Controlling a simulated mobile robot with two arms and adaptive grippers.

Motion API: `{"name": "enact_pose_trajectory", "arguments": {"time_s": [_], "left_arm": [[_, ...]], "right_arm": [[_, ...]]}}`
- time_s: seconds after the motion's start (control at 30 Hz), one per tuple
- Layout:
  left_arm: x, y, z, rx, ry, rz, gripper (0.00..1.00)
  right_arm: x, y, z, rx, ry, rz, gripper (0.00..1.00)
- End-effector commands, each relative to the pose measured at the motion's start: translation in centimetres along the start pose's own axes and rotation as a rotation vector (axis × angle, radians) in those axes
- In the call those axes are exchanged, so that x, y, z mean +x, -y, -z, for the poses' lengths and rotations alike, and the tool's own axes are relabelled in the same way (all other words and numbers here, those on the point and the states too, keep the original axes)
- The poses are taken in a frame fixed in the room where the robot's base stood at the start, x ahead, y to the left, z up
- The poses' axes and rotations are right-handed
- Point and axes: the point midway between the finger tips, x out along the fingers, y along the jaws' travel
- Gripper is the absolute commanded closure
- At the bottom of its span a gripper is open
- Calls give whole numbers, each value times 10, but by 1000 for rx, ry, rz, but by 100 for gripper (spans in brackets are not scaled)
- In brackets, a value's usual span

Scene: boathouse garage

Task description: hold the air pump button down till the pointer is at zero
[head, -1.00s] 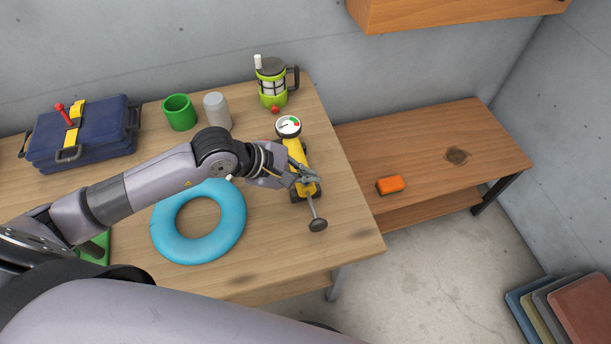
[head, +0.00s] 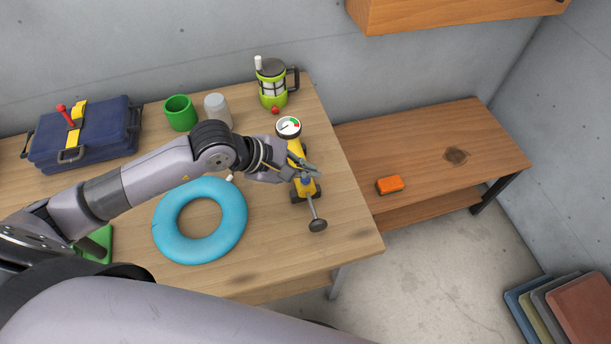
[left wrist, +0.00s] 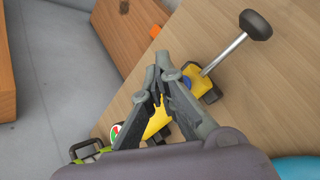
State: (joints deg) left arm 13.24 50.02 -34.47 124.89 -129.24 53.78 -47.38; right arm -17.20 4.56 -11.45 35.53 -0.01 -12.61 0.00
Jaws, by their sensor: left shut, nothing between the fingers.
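The yellow air pump (head: 297,148) lies on the wooden workbench, with its round white gauge (head: 288,127) at the far end and a rod with a black handle (head: 317,225) at the near end. The gauge's thin dark pointer seems to lean to the lower left, away from the red and green marks; its exact reading is too small to tell. The blue button (head: 307,181) shows on the pump, also in the left wrist view (left wrist: 186,82). My left gripper (head: 315,172) is shut and empty over the pump, just beyond the button. My right gripper is not in view.
A blue ring (head: 162,232) lies left of the pump. The bench's right edge is close to the pump.

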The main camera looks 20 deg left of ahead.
Motion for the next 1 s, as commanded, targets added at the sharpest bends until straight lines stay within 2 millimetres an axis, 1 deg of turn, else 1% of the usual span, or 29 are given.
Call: {"name": "enact_pose_trajectory", "arguments": {"time_s": [0.03, 0.2, 0.43, 1.0], "left_arm": [[-5, -4, -3, 1, 0, -2, 100], [-17, -12, -12, 1, 0, 0, 100], [-31, -23, -23, 1, 0, -1, 100], [-32, -23, -23, 0, 0, 0, 100]], "right_arm": [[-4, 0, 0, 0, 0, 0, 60], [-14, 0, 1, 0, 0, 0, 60], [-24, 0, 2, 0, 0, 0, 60], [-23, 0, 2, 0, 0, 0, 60]]}}
